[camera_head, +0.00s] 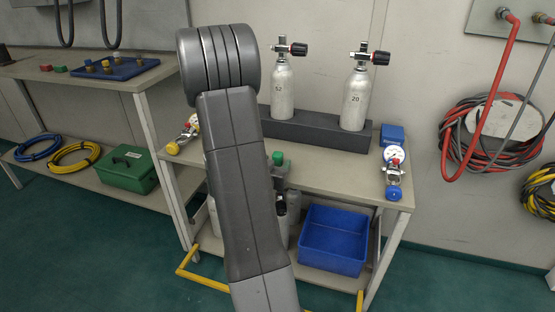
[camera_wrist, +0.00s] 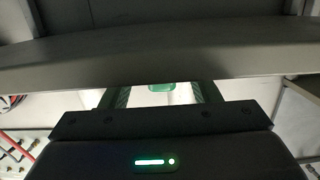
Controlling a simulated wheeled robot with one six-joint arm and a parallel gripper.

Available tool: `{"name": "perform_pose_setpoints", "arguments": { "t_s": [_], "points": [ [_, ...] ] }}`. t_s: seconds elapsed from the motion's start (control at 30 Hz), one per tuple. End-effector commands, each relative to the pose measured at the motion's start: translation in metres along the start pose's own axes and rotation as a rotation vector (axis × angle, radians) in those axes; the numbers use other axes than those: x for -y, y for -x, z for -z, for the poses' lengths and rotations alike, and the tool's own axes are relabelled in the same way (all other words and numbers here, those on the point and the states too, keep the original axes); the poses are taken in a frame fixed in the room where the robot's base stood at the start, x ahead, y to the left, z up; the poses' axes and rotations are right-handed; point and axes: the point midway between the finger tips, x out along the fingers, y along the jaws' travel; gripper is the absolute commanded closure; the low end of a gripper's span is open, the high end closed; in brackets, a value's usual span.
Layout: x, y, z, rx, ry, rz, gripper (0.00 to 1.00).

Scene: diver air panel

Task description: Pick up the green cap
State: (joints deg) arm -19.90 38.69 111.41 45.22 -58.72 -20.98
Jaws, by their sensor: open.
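In the wrist view a green piece (camera_wrist: 161,87), which looks like this cap, lies between the two finger tips. My gripper (camera_wrist: 162,93) is open, with a finger on either side of it and light gaps beside it. Contact is not visible. In the head view my arm hides most of the gripper.
Two cylinders (camera_head: 282,92) (camera_head: 355,100) stand in a dark rack on the middle bench (camera_head: 345,178). A gauge regulator (camera_head: 394,170) lies at its right end. A blue bin (camera_head: 333,240) and more cylinders are below. A grey bar (camera_wrist: 160,55) crosses the wrist view close by.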

Motion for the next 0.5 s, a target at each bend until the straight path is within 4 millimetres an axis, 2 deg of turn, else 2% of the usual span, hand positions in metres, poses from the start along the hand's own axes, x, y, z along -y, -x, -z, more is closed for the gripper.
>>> {"name": "perform_pose_setpoints", "arguments": {
  "t_s": [0.23, 0.33, 0.5],
  "points": [
    [0.001, -0.037, 0.005, -0.002, -0.002, -0.002, 0.44],
    [0.001, -0.044, 0.005, 0.0, -0.001, 0.0, 0.44],
    [0.002, -0.046, 0.006, 0.0, 0.0, 0.001, 0.44]
  ]
}}
